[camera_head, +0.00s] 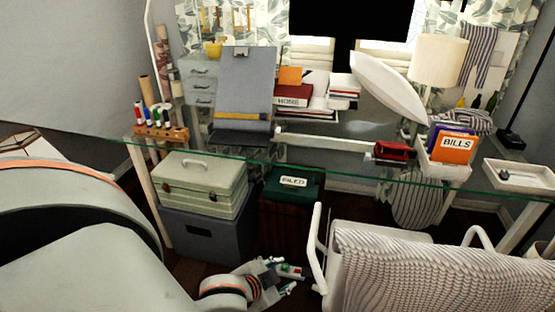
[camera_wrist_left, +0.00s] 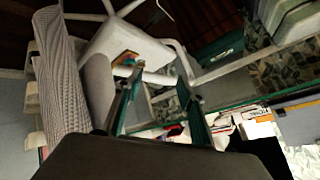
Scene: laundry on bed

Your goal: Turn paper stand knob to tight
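The paper stand (camera_head: 245,85) is a tilted grey board with a yellow strip across its lower part. It stands on the glass desk at the left of centre; I cannot make out its knob. Part of the stand shows at the right edge of the left wrist view (camera_wrist_left: 298,122). My left gripper (camera_head: 289,279) is below and in front of the desk, low near the floor, well away from the stand. Its two fingers are apart in the left wrist view (camera_wrist_left: 160,88), with nothing seen held between them. My right gripper is not in view.
The glass desk (camera_head: 340,170) has a pen rack (camera_head: 160,132), books, a lamp (camera_head: 437,60) and a bills holder (camera_head: 452,145). A chair (camera_head: 400,265) stands at the right of my gripper. Storage boxes (camera_head: 200,185) sit under the desk.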

